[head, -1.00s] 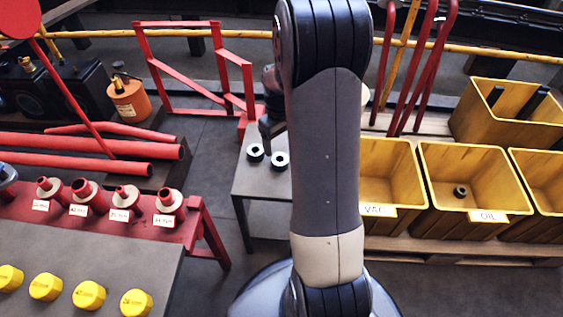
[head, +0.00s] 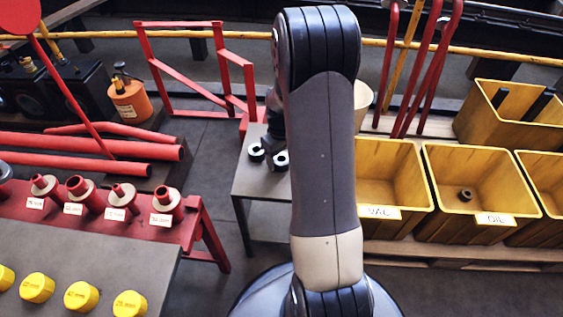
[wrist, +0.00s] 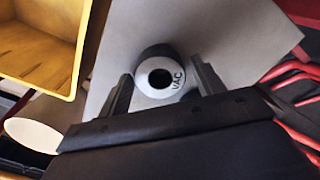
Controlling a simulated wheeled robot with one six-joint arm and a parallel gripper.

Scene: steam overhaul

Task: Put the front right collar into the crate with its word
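Two dark ring collars with pale top faces stand on a small grey table (head: 262,182) in the head view: a left collar (head: 256,152) and a right collar (head: 281,158). My gripper (head: 276,128) is over them, partly hidden by my arm. In the wrist view, a collar (wrist: 146,86) marked VAC lies between the two fingers of my gripper (wrist: 161,70), which are apart, with a gap beside it. The other collar is not visible there. The yellow VAC crate (head: 408,175) and the yellow OIL crate (head: 505,172) stand at the right.
Another dark collar (head: 465,194) lies in the OIL crate. More yellow crates stand behind and at the right edge. Red upright bars (head: 410,90) rise behind the VAC crate. A red bench (head: 190,232) with several fittings stands at the left.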

